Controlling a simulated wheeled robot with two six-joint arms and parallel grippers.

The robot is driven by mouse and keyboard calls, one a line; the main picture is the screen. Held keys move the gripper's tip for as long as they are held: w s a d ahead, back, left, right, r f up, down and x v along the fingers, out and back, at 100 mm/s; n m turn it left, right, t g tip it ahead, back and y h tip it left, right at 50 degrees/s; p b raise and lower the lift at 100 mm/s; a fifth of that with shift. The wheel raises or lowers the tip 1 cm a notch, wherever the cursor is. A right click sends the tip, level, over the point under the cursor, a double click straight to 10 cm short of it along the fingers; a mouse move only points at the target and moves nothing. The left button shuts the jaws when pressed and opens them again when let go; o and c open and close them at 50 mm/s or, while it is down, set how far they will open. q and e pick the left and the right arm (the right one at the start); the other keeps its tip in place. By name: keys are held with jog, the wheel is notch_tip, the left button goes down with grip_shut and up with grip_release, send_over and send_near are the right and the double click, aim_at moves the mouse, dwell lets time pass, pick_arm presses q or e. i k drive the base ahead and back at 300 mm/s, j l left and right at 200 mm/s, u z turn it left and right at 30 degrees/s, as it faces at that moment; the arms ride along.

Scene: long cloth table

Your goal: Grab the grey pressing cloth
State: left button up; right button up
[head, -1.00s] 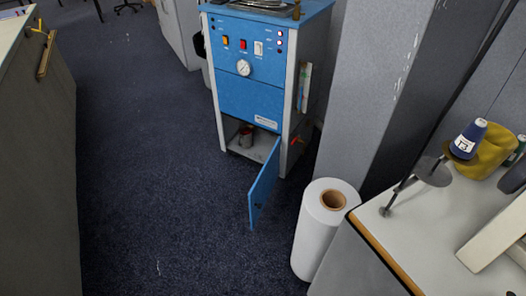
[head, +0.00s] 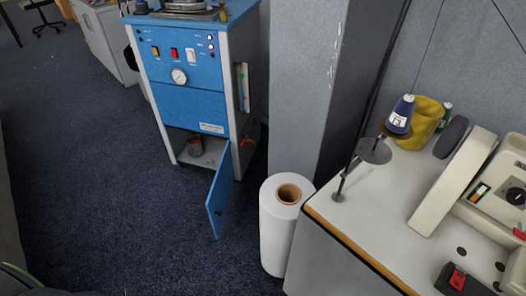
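I see no grey pressing cloth that I can make out in the head view. The blue cabinet (head: 190,103) with switches and a dial stands at the upper left, and part of an iron-like metal item (head: 186,5) on its top is cut off by the upper edge. Neither of my grippers shows in this view.
A white roll (head: 276,232) stands on the floor beside a sewing table (head: 385,215) carrying a machine (head: 500,185) and thread cone (head: 401,115). Dark carpet (head: 90,190) is clear at left.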

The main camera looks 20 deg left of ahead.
aim_at(212, 157)
jog(key=i+j+z, duration=0.15)
jog(key=j+z, duration=0.3)
jog(key=j, duration=0.25)
jog(key=j+z, duration=0.45)
jog(key=j, duration=0.3)
jog(key=j+z, duration=0.45)
jog(key=j, duration=0.3)
jog(key=k, duration=0.05)
